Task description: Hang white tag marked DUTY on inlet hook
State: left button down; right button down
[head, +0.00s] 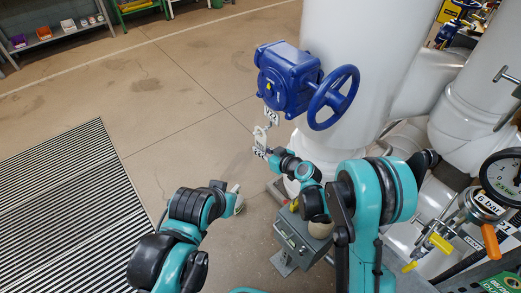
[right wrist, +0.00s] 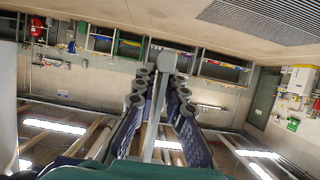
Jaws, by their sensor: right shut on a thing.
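A white tag (head: 260,137) is upright just below the blue valve gearbox in the head view. My right gripper (head: 265,153) is shut on it at its lower end. In the right wrist view the tag shows as a pale, narrow strip (right wrist: 164,92) between the two dark fingers of this gripper (right wrist: 160,95). Its lettering cannot be read. A small black-and-white label (head: 271,116) is under the gearbox, close above the tag. I cannot make out the hook or whether the tag touches it. My left gripper (head: 238,198) is low in the middle, apart from the tag; its fingers are unclear.
The blue gearbox (head: 287,78) and handwheel (head: 333,97) stand out from a thick white pipe (head: 367,45). A grey box (head: 300,238) stands below my right arm. A gauge (head: 503,174) and coloured handles are at the right.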

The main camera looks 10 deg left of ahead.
jog(key=c, duration=1.5)
grip_release()
jog(key=v, duration=1.2)
jog(key=shift+s, duration=0.1)
